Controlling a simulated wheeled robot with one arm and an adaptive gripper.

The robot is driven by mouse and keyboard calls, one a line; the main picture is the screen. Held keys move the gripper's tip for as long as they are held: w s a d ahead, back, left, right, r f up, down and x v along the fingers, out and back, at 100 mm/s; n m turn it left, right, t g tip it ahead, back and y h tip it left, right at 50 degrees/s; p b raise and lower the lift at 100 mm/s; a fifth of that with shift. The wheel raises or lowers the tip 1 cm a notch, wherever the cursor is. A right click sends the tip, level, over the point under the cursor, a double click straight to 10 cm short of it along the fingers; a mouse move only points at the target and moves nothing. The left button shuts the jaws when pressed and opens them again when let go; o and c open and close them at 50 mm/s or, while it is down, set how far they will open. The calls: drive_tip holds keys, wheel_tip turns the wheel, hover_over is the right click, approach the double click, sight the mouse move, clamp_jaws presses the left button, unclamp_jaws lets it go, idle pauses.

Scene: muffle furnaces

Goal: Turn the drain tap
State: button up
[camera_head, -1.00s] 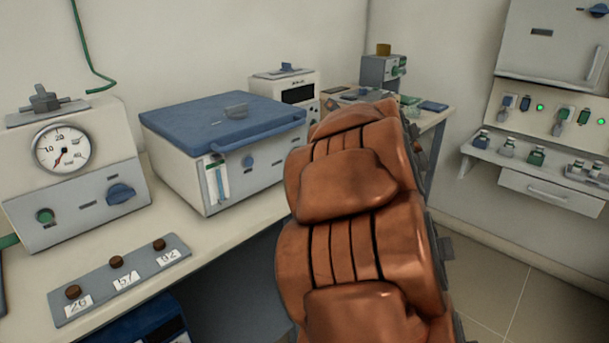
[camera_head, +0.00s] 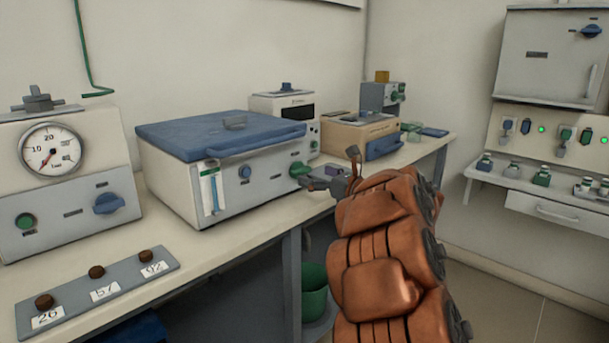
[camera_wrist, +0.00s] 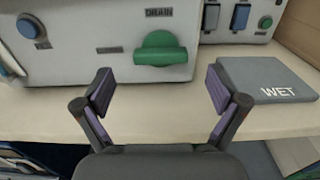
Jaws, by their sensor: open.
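The drain tap is a green handle (camera_wrist: 161,49) under the word DRAIN on the front of a pale box. It lies roughly level in the wrist view. In the head view the green tap (camera_head: 299,169) is at the right end of the front of the blue-lidded bath (camera_head: 262,172). My gripper (camera_wrist: 160,88) is open, with its two fingers wide apart and nothing between them. The tap shows beyond the gap between the fingertips, apart from them. In the head view my gripper (camera_head: 331,177) is just right of the tap, above the bench edge.
A grey pad marked WET (camera_wrist: 265,78) lies on the bench right of the tap. A blue button (camera_wrist: 29,27) is left of it. A green bucket (camera_head: 314,291) stands below the bench. A numbered strip (camera_head: 97,289) lies at the bench's left front.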

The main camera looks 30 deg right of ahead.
sight(304, 171)
drive_tip(key=shift+x, duration=2.15)
drive_tip(key=c, duration=1.1)
